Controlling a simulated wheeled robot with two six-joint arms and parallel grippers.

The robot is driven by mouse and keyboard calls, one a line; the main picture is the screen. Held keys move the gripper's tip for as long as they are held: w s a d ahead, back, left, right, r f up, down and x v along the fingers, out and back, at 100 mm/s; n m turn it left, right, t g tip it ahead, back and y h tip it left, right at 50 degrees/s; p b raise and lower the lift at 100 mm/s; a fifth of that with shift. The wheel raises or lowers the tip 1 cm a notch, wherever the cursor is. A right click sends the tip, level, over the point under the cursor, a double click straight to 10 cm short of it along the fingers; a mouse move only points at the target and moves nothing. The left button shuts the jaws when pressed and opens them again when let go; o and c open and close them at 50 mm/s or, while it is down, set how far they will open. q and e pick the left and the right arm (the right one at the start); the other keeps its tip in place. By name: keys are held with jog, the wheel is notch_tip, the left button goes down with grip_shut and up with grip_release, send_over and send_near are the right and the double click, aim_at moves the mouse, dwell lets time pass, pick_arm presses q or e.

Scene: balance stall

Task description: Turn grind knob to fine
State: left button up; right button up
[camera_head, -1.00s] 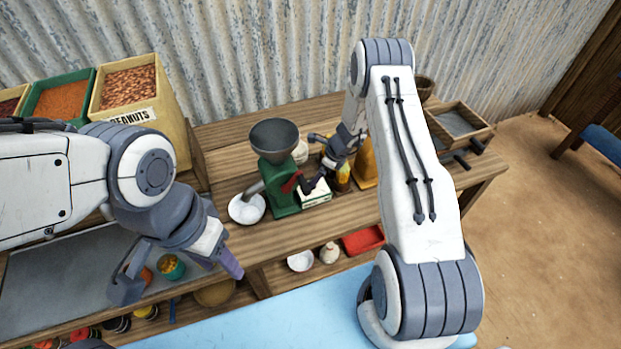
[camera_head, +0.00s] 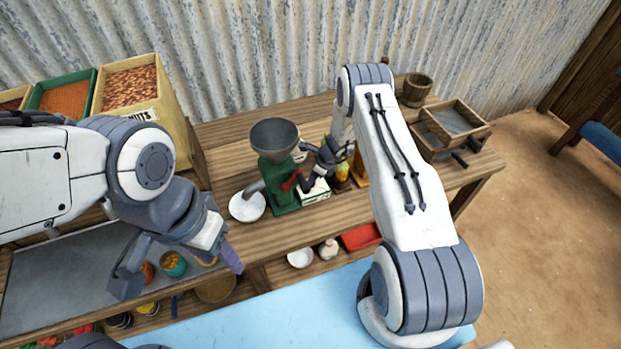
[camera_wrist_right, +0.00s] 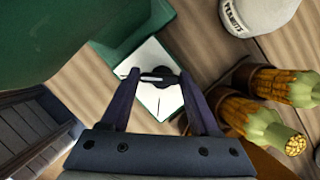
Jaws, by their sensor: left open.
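The grinder (camera_head: 280,190) is green with a grey hopper (camera_head: 275,136) and stands on the wooden bench. At its right foot is a box with a white face (camera_head: 314,192), which also shows in the right wrist view (camera_wrist_right: 150,102). On that face sits the black grind knob (camera_wrist_right: 158,77) with a pale pointer bar, lying nearly level in that view. My right gripper (camera_wrist_right: 160,76) is open, its fingers either side of the knob with gaps; contact is not visible. In the head view it is partly hidden near the grinder. My left gripper (camera_head: 178,272) is open and empty, over the lower left shelf.
A white bowl (camera_head: 247,206) sits left of the grinder. Corn cobs (camera_wrist_right: 262,100) in holders and a white labelled container (camera_wrist_right: 258,15) are close to my right gripper. A peanut bin (camera_head: 130,88) stands at the left, a wooden tray (camera_head: 450,125) at the right.

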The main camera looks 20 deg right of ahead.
jog(key=shift+f+n+y+b, duration=0.25)
jog(key=shift+n+b, duration=0.35)
jog(key=shift+b, duration=0.35)
jog(key=n+g+b, duration=0.1)
jog(key=n+b, duration=0.3)
jog(key=n+g+b, duration=0.2)
jog(key=n+b, duration=0.1)
jog(key=b, duration=0.2)
jog(key=n+g+b, duration=0.1)
jog(key=n+b, duration=0.3)
jog(key=b, duration=0.1)
jog(key=shift+w+d+n+g+y, duration=0.25)
jog(key=shift+d+n+g, duration=0.05)
jog(key=shift+d+g, duration=0.1)
jog(key=shift+n+g+b, duration=0.4)
jog(key=shift+n+b, duration=0.55)
jog(key=shift+n, duration=0.25)
jog(key=shift+w+r+n+g+h+b, duration=0.1)
jog(key=shift+n+g+h+b, duration=0.1)
jog(key=shift+n+h+b, duration=0.3)
jog(key=shift+w+r+n+g+h+b, duration=0.1)
jog(key=shift+n+g+b, duration=0.1)
jog(key=shift+n, duration=0.5)
jog(key=shift+r+n, duration=0.1)
jog(key=shift+n, duration=0.2)
jog(key=o, duration=1.4)
jog(key=shift+c, duration=0.2)
